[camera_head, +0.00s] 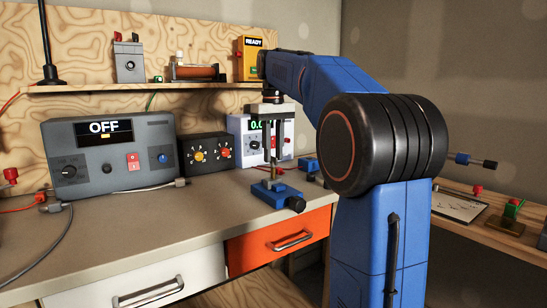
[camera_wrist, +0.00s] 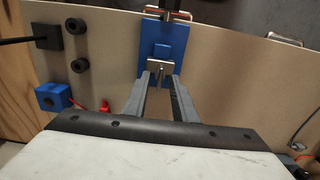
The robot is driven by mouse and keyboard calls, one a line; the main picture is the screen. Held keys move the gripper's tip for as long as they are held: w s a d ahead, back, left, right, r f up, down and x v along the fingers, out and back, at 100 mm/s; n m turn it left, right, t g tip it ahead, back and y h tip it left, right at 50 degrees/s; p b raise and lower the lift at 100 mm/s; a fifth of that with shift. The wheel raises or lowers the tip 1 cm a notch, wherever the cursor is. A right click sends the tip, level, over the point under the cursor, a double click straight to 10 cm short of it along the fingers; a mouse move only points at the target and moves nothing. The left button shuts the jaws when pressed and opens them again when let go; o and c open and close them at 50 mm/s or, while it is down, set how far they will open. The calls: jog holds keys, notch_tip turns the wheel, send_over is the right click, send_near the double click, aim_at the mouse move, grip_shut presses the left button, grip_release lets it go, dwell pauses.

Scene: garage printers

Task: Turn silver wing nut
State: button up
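The silver wing nut (camera_wrist: 164,66) shows in the wrist view on a blue fixture plate (camera_wrist: 171,35), at the upper middle. It is a small metal piece, wider than tall. My gripper (camera_wrist: 159,80) is open, with its two grey fingertips just below the wing nut in that view. I cannot tell whether they touch it. In the head view my gripper (camera_head: 276,166) points straight down over the blue fixture (camera_head: 277,193) at the bench's front edge. The wing nut cannot be made out there.
A grey power supply (camera_head: 110,152) reading OFF, a black box with knobs (camera_head: 206,153) and a white meter (camera_head: 250,130) stand behind on the bench (camera_head: 110,225). A shelf (camera_head: 110,88) hangs above. In the wrist view black knobs (camera_wrist: 77,45) and a blue block (camera_wrist: 52,97) lie left.

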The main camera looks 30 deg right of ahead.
jog(key=shift+r, duration=1.55)
